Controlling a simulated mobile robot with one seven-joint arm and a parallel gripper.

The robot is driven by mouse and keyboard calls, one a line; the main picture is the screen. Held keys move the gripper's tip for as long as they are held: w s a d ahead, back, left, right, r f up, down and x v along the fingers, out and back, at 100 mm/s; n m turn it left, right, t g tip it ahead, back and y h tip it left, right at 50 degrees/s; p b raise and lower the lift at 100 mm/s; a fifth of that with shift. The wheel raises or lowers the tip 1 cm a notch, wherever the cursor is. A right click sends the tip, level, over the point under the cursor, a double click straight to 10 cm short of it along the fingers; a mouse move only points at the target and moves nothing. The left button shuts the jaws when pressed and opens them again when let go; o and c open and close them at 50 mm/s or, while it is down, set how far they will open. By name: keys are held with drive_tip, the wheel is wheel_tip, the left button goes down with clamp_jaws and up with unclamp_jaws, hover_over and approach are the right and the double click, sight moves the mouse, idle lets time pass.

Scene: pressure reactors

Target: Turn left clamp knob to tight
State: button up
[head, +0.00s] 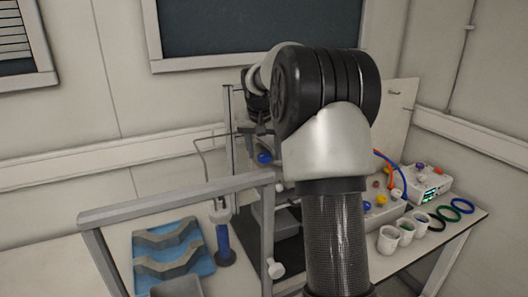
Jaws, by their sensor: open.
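A blue knob (264,158) shows on the reactor stand left of my arm, in the head view. It is small, and I cannot tell its turn angle or whether it is the left clamp knob. My gripper (258,128) is a small dark shape just above the blue knob, partly hidden by my own arm. It is open, and I see nothing held in it. I cannot tell whether it touches anything. My arm hides most of the reactor and anything on its right side.
A grey frame (175,203) stands in front of the stand. A blue tray (203,268) with grey cradles lies at left. White cups (389,238), coloured rings (462,205) and a control box (431,183) are at right. A thin upright rod (229,130) rises behind.

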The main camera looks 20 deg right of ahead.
drive_tip(key=shift+c, duration=0.5)
drive_tip(key=c, duration=1)
drive_tip(key=shift+o, duration=0.2)
drive_tip(key=shift+w+a+m+g+p, duration=0.1)
drive_tip(key=shift+a+m+g+p, duration=0.15)
drive_tip(key=shift+m, duration=0.65)
drive_tip(key=shift+r+m+g+h+p, duration=0.1)
drive_tip(key=shift+m+g+h+p, duration=0.25)
drive_tip(key=shift+m, duration=0.65)
drive_tip(key=shift+d+m+h, duration=0.15)
drive_tip(key=shift+m+h, duration=0.1)
drive_tip(key=shift+m, duration=0.15)
drive_tip(key=o, duration=1.1)
drive_tip(key=shift+c, duration=0.2)
